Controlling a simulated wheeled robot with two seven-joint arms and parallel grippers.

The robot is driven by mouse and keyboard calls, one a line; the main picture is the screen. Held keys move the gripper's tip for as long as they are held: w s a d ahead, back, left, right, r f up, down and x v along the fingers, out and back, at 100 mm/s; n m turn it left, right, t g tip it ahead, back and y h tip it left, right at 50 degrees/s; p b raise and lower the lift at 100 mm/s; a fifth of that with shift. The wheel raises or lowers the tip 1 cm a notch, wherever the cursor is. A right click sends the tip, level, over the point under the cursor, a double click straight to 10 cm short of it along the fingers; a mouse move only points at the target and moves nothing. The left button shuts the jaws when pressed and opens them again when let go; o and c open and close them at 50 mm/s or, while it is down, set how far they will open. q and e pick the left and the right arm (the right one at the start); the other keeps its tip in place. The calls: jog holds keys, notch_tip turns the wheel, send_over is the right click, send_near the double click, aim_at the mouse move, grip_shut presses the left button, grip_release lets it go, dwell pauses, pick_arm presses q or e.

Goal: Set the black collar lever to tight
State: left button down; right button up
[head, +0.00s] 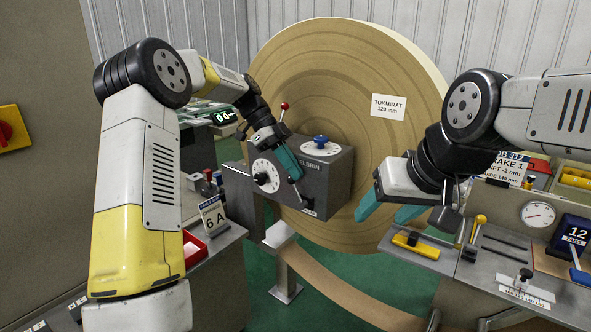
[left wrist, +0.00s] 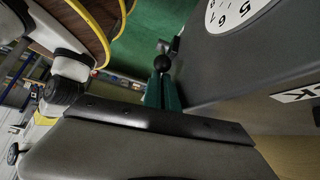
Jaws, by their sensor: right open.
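The grey control box (head: 325,170) stands in front of the big brown roll. A small lever with a black ball knob (head: 293,180) is on its front face, right of the white dial (head: 265,175). My left gripper (head: 294,174) reaches down to this lever, its teal fingertips at the knob. In the left wrist view, a black ball (left wrist: 163,63) shows at the tips of the teal fingers (left wrist: 164,92), which look close together. Whether they grip it is unclear. The lever's tight and loose marks are not readable. My right gripper (head: 392,207) is open and empty, right of the box.
The large roll (head: 375,150) stands behind.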

pick_arm(q)
jog(key=shift+w+a+f, duration=0.2)
jog(key=shift+a, duration=0.3)
jog(key=v, duration=0.7)
jog(key=shift+d+r, duration=0.15)
jog(key=shift+r, duration=0.3)
jog(key=shift+s+r, duration=0.1)
jog(key=shift+s, duration=0.05)
